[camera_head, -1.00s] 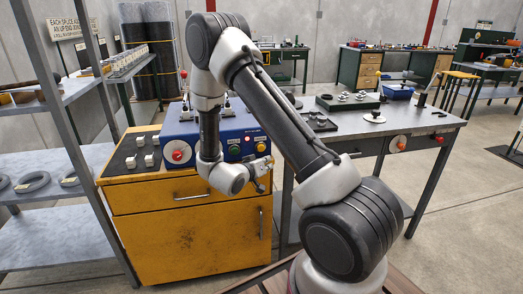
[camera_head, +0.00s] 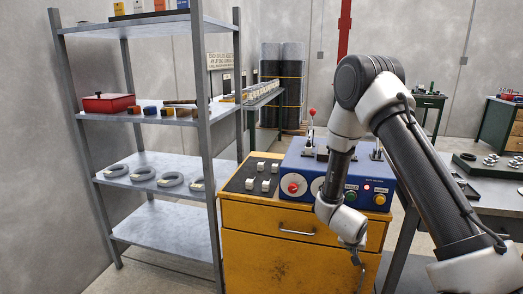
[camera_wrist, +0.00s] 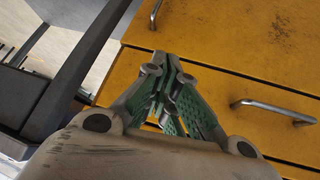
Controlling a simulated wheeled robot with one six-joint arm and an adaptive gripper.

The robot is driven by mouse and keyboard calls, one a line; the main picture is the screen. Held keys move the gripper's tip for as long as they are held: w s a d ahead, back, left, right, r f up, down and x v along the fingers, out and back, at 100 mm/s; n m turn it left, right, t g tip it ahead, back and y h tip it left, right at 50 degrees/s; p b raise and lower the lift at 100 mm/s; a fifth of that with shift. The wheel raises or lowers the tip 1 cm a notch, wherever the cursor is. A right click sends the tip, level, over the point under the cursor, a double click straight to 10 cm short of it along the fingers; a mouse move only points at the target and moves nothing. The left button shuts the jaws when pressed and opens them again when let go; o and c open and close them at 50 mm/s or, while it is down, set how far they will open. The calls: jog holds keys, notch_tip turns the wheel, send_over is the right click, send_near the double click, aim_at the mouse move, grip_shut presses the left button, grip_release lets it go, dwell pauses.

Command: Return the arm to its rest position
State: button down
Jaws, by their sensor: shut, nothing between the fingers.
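My gripper (camera_head: 357,256) hangs at the end of my bent arm, in front of the right part of the yellow cabinet (camera_head: 262,262). In the wrist view my gripper (camera_wrist: 168,72) has its green-padded fingers drawn together, with nothing between them. The cabinet's yellow front (camera_wrist: 230,40) with two metal handles lies beyond the fingertips. My arm rises from the lower right, bends at a high elbow and drops to the wrist. It hides part of the blue control box (camera_head: 292,160) on the cabinet.
A grey metal shelf unit (camera_head: 205,100) stands left of the cabinet, holding grey rings (camera_head: 143,174) and a red box (camera_head: 108,102). A grey workbench (camera_head: 495,203) stands right of the cabinet, behind my arm. Dark rolls (camera_head: 281,85) stand at the back wall.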

jog(key=s+a+r+n+g+y, duration=0.35)
jog(key=s+a+r+y, duration=0.4)
jog(key=r, duration=0.55)
jog(key=s+d+r+n+t+h, duration=0.1)
jog(key=s+d+r, duration=0.4)
jog(key=s+r, duration=0.5)
jog(key=s+d+r+t+h, duration=0.1)
jog(key=s+d+r, duration=0.4)
jog(key=s+r, duration=0.5)
notch_tip(320, 180, up, 4)
jog(key=shift+s+r+n+h, duration=0.25)
jog(key=shift+s+n+h, duration=0.15)
jog(key=shift+h, duration=0.15)
dwell(3.8)
